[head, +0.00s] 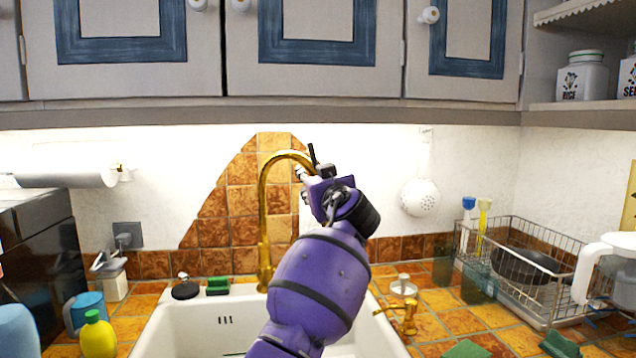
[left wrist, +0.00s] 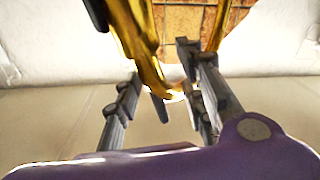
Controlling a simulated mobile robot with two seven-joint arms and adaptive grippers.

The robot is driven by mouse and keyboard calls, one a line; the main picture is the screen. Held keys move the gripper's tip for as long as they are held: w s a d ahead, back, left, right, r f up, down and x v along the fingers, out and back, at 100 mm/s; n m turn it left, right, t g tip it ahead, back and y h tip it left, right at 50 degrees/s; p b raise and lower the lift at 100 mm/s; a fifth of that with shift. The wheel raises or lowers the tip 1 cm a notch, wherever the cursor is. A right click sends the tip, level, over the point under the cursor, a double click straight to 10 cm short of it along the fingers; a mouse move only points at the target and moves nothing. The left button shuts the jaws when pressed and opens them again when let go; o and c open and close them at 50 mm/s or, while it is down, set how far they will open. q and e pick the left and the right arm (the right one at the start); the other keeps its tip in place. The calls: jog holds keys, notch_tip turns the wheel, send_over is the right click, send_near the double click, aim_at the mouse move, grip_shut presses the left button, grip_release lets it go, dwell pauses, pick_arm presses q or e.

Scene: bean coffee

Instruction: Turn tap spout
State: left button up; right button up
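The gold tap spout (head: 265,205) rises behind the sink and arches over to the right. My left gripper (head: 308,168), on the purple arm, is raised at the outer, right end of the arch. The arm hides the end of the spout in the head view. In the left wrist view the gold spout (left wrist: 147,50) curves down and back up between the fingers of my left gripper (left wrist: 162,105). The fingers stand apart, with gaps to the spout; whether one touches it I cannot tell. My right gripper is not in view.
The white sink (head: 160,335) lies below the arm. A gold tap handle (head: 407,318) stands at its right rim. A wire dish rack (head: 510,300) is at the right; a yellow bottle (head: 97,337) is at the left. Wall cabinets (head: 310,60) hang above.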

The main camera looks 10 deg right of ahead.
pick_arm(q)
jog(key=s+d, duration=0.1)
jog(key=s, duration=1)
jog(key=shift+s+f, duration=0.35)
jog(key=shift+s, duration=0.05)
